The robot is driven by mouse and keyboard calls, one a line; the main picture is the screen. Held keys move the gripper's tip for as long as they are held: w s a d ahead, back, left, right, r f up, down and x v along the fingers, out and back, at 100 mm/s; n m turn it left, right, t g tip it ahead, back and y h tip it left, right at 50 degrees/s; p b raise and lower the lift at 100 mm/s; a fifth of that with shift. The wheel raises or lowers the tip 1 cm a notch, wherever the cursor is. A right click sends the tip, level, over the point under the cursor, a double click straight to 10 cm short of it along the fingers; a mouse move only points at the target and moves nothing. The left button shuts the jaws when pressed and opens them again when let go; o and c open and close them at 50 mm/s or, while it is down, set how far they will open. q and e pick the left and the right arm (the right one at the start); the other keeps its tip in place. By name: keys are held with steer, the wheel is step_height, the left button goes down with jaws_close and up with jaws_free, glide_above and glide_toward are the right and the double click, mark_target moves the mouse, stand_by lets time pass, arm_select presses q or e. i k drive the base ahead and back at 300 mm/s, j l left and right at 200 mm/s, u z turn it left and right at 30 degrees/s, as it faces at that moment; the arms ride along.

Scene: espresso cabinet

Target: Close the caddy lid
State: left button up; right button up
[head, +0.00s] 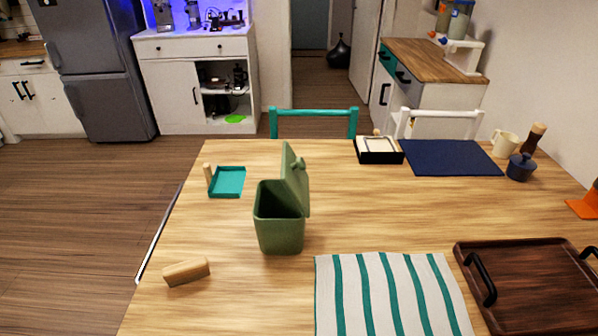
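A green caddy (279,232) stands upright on the wooden table, left of the middle. Its green lid (295,178) is open and tilted up along the caddy's right and far side, with a small round knob on its outer face. The inside of the caddy shows dark from above. Neither of my grippers shows in the head view.
On the wooden table (400,215) are a wooden block (186,271), a teal tray (228,182), a striped cloth (390,295), a brown tray (530,285) with black handles, a navy mat (450,157) and a black-edged box (379,156). The table around the caddy is clear.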

mark_target(293, 177)
steer(key=k, duration=0.25)
steer(key=l+u, duration=0.2)
steer(key=u, duration=0.25)
steer(key=k+l+u, duration=0.15)
steer(key=u, duration=0.3)
steer(key=k+l+u, duration=0.1)
steer(key=u, duration=0.35)
steer(key=k+l, duration=0.05)
